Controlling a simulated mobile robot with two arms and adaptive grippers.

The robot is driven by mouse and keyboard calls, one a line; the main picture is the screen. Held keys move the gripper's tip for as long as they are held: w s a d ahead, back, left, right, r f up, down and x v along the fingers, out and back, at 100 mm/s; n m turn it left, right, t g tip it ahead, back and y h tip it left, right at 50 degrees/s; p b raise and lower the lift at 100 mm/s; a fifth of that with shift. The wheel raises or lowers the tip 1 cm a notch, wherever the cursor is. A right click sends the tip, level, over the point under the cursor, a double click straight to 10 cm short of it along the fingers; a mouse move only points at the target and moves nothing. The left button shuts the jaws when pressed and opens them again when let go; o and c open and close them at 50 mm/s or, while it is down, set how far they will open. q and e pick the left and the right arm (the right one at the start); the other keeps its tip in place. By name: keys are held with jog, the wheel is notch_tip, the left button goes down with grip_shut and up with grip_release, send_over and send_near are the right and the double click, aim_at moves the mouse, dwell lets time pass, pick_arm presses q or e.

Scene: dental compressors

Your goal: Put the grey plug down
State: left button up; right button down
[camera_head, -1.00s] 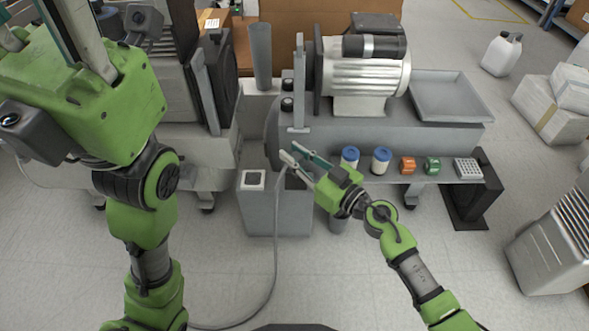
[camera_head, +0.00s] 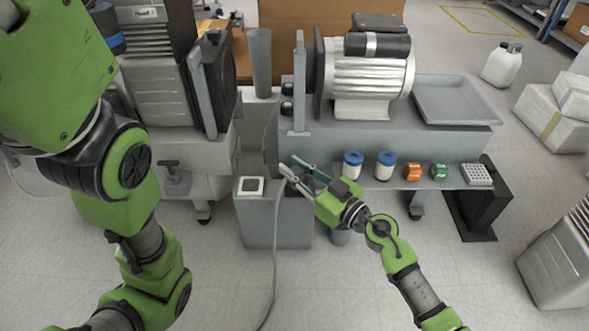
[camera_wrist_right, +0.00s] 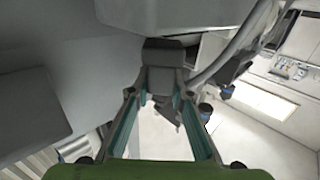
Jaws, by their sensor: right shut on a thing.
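The grey plug (camera_wrist_right: 163,52) is a dark grey block between the fingertips of my right gripper (camera_wrist_right: 160,88) in the right wrist view. In the head view, my right gripper (camera_head: 298,172) is shut on it above the grey box in front of the workbench, and the plug itself is hard to make out. A grey cable (camera_head: 276,245) hangs from near the fingertips to the floor. Whether the plug touches any surface cannot be told. My left arm fills the left side of the head view; its gripper fingers are out of the picture.
The grey box (camera_head: 262,228) has a white square plate (camera_head: 251,186) on top. The bench shelf (camera_head: 400,183) holds blue-lidded jars (camera_head: 386,165), an orange item (camera_head: 413,172), a green item (camera_head: 439,172) and a white rack (camera_head: 477,175). A motor (camera_head: 368,78) and empty tray (camera_head: 455,100) stand above.

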jog(key=shift+f, duration=0.6)
jog(key=c, duration=1.8)
grip_release()
jog(key=shift+c, duration=0.2)
